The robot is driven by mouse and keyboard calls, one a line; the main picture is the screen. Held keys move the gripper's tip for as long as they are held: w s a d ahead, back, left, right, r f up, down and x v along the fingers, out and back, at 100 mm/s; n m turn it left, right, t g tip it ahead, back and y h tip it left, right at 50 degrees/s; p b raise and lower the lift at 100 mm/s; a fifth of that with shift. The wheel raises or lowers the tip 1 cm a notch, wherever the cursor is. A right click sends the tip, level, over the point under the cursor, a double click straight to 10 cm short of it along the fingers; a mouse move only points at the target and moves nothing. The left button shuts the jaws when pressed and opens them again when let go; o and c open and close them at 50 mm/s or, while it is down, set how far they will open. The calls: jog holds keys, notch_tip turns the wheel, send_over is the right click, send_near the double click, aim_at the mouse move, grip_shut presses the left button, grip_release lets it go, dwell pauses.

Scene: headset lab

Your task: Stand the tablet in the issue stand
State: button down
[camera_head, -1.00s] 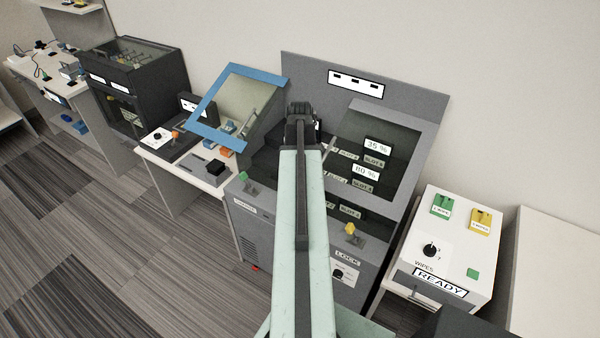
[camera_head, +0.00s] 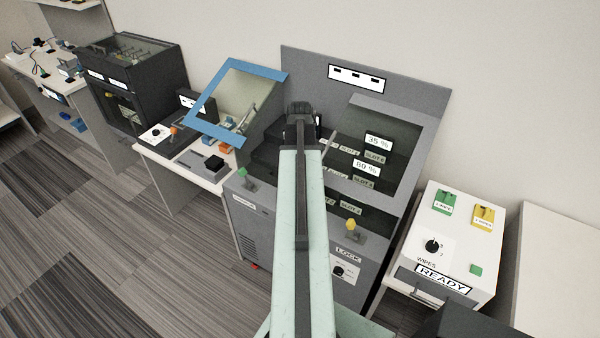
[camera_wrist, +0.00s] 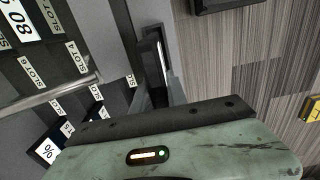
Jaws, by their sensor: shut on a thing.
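My gripper (camera_wrist: 155,75) shows in the wrist view as dark fingers beyond a scuffed green housing. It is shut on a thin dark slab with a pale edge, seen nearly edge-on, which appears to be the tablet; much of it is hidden. In the head view my arm's dark end (camera_head: 302,112) is over the left part of a grey charging cabinet (camera_head: 262,225) and hides the fingers and what they hold. The cabinet's dark slots carry slot labels and percentage plates (camera_head: 367,166). I cannot pick out the issue stand for sure.
The cabinet has a grey-framed window (camera_head: 421,150), a green knob (camera_head: 242,172) and a yellow knob (camera_head: 351,225). A white wipes unit marked READY (camera_head: 462,245) stands at right. At left are a table with a blue-framed screen (camera_head: 215,132) and a black cabinet (camera_head: 130,85). Carpet is clear at left front.

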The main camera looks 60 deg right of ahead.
jog(key=shift+f+b, duration=3.4)
jog(key=c, duration=1.3)
grip_release()
jog(key=shift+o, duration=0.2)
jog(key=shift+r, duration=0.15)
notch_tip(320, 180, up, 8)
jog(key=p, duration=0.8)
jog(key=shift+f, duration=0.2)
